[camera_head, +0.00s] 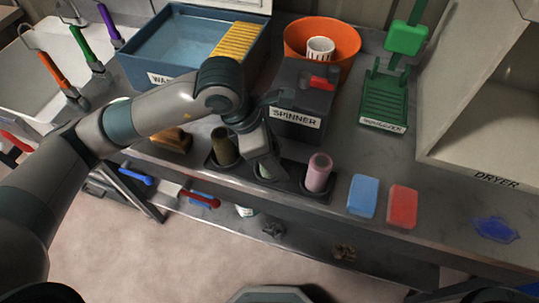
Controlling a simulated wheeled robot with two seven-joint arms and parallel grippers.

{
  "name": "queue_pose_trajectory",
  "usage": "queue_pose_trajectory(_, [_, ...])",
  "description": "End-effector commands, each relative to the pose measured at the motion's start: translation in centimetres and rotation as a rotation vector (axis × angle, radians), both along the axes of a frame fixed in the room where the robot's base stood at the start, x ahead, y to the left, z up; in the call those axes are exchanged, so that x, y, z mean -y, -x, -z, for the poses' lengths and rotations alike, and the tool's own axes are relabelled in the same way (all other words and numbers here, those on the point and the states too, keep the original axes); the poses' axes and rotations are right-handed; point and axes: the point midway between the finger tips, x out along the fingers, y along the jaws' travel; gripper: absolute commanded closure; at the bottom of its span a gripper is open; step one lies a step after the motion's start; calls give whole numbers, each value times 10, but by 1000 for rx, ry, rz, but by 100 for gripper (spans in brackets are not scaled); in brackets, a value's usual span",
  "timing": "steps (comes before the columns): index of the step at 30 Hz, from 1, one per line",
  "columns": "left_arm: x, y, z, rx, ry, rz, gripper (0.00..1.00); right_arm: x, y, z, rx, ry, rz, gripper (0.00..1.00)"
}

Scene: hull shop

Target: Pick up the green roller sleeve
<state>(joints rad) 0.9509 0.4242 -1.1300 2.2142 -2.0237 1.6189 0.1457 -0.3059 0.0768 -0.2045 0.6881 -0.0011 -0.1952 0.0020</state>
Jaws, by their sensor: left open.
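A dark holder (293,186) at the front edge of the counter has three places in a row. My right gripper is not in view.
Close behind stands the grey spinner box (296,121) with a red handle, then an orange bucket (340,38). A blue wash tub (150,48) is at back left. Blue (363,196) and red (402,206) blocks lie right of the holder. A green tray (384,97) stands behind them.

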Motion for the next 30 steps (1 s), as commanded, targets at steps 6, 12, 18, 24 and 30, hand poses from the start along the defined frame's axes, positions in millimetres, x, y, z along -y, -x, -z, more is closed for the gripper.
queue_pose_trajectory(6, [0, 0, 1, 0, 0, 0, 42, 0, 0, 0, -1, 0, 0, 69])
queue_pose_trajectory(12, [0, 0, 1, 0, 0, 0, 42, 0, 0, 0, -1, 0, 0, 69])
queue_pose_trajectory(18, [0, 0, 1, 0, 0, 0, 73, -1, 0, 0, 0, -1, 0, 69])
queue_pose_trajectory(24, [0, 0, 1, 0, 0, 0, 86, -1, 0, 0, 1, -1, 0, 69])
queue_pose_trajectory(30, [0, 0, 0, 1, 1, 0, 86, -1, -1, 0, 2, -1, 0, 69])
